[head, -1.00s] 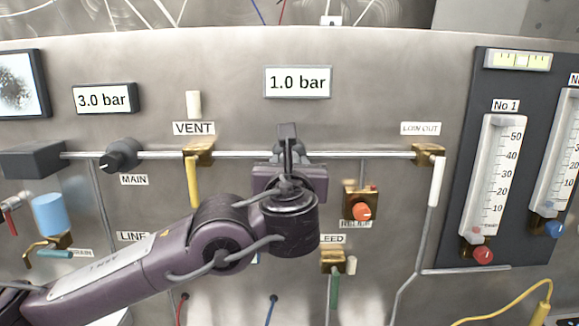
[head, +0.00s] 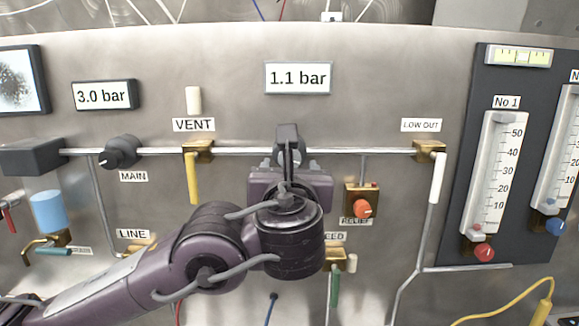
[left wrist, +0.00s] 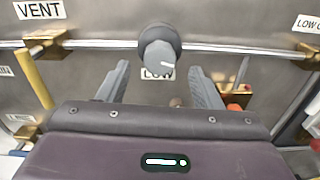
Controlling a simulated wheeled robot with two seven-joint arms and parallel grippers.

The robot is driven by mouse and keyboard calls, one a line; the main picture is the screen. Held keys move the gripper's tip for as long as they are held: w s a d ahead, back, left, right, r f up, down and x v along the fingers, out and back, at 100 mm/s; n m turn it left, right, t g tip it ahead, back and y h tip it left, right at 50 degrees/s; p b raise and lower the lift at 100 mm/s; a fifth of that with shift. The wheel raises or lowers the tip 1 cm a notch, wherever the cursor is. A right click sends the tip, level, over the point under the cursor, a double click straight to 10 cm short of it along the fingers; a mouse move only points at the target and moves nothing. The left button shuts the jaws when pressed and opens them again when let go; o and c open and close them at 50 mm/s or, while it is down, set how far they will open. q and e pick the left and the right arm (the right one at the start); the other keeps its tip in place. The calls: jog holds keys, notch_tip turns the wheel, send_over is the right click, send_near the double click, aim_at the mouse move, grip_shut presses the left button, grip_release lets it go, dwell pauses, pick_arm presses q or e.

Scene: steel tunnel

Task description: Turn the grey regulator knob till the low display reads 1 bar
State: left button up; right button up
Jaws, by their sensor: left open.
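The grey regulator knob (left wrist: 158,57) sits on the pipe in the left wrist view, with a white mark on its face. My left gripper (left wrist: 163,82) is open there, its two fingers apart on either side below the knob, and the knob appears clear of both. In the head view my left gripper (head: 288,150) covers most of the knob. The low display (head: 298,77) above it reads 1.1 bar. A label partly hidden behind the knob shows in the wrist view (left wrist: 152,75). My right gripper is not in view.
Another display (head: 103,95) reads 3.0 bar above the black MAIN knob (head: 122,152). A yellow VENT lever (head: 193,180) hangs left of my gripper. An orange relief knob (head: 362,209) is close on the right. A white LOW OUT lever (head: 437,180) is farther right.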

pick_arm(q)
jog(key=shift+s, duration=1.8)
